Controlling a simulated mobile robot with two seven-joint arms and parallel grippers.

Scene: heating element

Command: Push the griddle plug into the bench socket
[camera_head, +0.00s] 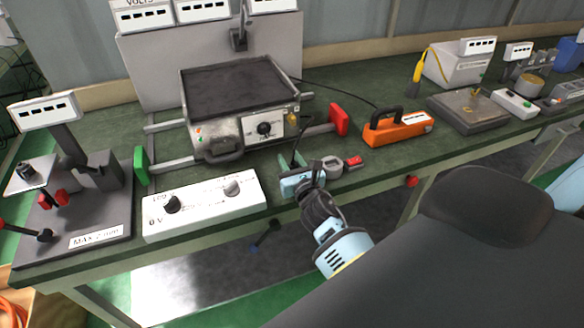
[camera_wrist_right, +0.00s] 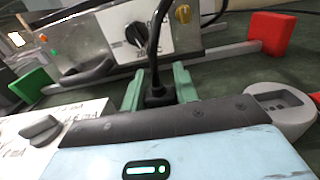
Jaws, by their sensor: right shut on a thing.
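The griddle (camera_head: 240,92), with a dark plate and a knobbed front panel, stands on the bench and also shows in the right wrist view (camera_wrist_right: 165,30). My right gripper (camera_head: 292,164) is in front of it. In the right wrist view its green fingers (camera_wrist_right: 158,84) are shut on the black plug (camera_wrist_right: 157,98), whose cord rises toward the griddle. The grey rounded bench socket (camera_head: 331,164) is just right of the gripper, apart from the plug; its dark slots show in the wrist view (camera_wrist_right: 283,103). The plug's prongs are hidden. My left gripper is not in view.
A white control box (camera_head: 205,207) lies left of my gripper at the bench's front edge. A small red object (camera_head: 353,161) is beside the socket. An orange tool (camera_head: 397,129) stands farther right. Red (camera_head: 339,120) and green (camera_head: 140,166) end blocks flank the griddle.

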